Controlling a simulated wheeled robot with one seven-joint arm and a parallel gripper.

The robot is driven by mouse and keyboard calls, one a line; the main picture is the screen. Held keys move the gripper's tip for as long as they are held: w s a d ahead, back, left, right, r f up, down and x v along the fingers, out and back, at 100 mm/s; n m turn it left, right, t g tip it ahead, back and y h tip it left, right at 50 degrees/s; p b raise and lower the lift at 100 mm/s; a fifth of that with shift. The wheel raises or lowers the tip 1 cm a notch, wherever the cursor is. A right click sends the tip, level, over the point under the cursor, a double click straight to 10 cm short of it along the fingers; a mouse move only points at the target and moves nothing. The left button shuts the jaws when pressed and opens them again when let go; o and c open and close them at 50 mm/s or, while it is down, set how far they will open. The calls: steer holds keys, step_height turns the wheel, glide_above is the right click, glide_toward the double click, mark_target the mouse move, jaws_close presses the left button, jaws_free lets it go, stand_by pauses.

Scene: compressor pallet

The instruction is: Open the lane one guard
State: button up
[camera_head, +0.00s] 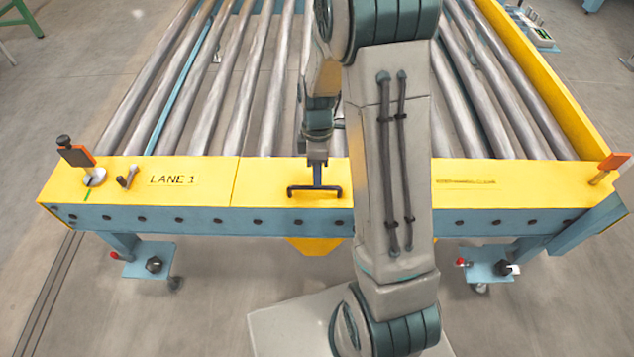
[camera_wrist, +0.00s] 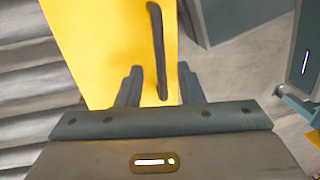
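The yellow guard plate (camera_head: 215,190) marked LANE 1 runs along the front of the roller conveyor and lies flat. A thin seam crosses it right of the lettering. A dark bar handle (camera_head: 315,191) stands on the yellow surface right of that seam. My gripper (camera_head: 318,180) points down at the handle, and my arm hides part of the plate to its right. In the wrist view my gripper (camera_wrist: 160,84) is open, with its two fingers apart on either side of the handle's near end (camera_wrist: 158,50). I cannot tell whether they touch it.
A black knob with an orange tag (camera_head: 77,153) and a small grey lever (camera_head: 127,177) stand at the plate's left end. Another orange tag (camera_head: 613,161) is at the right corner. Steel rollers (camera_head: 200,105) fill the bed behind.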

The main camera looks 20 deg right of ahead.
steer(key=shift+s+a+f+b, duration=0.1)
steer(key=shift+s+f+b, duration=0.05)
steer(key=shift+f, duration=0.7)
steer(key=shift+s+f+b, duration=0.15)
steer(key=shift+f, duration=0.65)
jaws_close()
steer(key=shift+w+r, duration=0.1)
steer(key=shift+r, duration=0.05)
